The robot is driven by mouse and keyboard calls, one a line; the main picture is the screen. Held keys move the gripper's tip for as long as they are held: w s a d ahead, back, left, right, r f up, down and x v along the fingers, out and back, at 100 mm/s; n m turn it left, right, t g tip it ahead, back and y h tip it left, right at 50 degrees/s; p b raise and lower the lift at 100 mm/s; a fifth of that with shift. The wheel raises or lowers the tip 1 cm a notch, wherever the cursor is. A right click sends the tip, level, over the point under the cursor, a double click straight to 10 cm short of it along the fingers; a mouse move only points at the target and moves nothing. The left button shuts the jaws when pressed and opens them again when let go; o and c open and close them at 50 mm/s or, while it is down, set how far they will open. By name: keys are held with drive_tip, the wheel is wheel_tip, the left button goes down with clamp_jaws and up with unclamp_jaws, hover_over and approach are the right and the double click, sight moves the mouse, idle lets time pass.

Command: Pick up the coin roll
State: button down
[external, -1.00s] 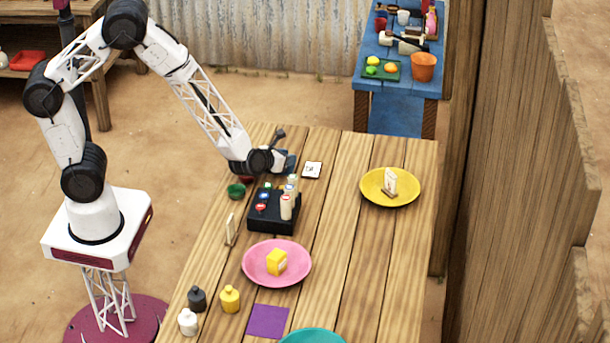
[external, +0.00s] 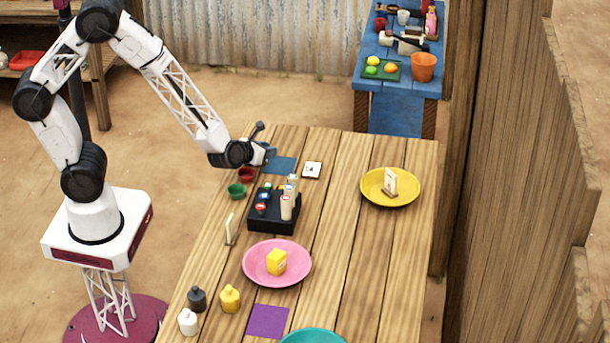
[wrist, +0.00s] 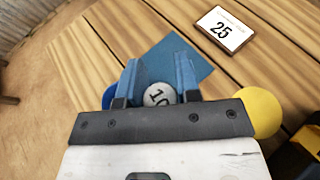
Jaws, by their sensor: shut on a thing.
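My gripper (wrist: 155,80) has its two blue fingers shut on a round, pale-faced thing marked "10", which I take to be the coin roll (wrist: 157,95). Only its end face shows; its sides are hidden by the fingers and palm. In the external view my gripper (external: 268,154) is at the far left part of the wooden table, just left of the blue mat (external: 281,165). The held roll cannot be made out there. The blue mat also shows ahead of the fingers in the wrist view (wrist: 190,55).
A black tray (external: 270,226) with pale cylinders and coloured pieces stands nearer the camera. A card marked "25" (wrist: 225,29), a pink plate (external: 255,268) and a yellow plate (external: 406,193) are also on the table.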

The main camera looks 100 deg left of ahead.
drive_tip(key=s+d, duration=0.1)
drive_tip(key=s, duration=0.2)
drive_tip(key=s+d, duration=0.1)
drive_tip(key=s, duration=0.1)
drive_tip(key=s+d+r, duration=0.1)
drive_tip(key=s+d, duration=0.1)
drive_tip(key=s, duration=0.1)
drive_tip(key=shift+s, duration=0.35)
idle(0.4)
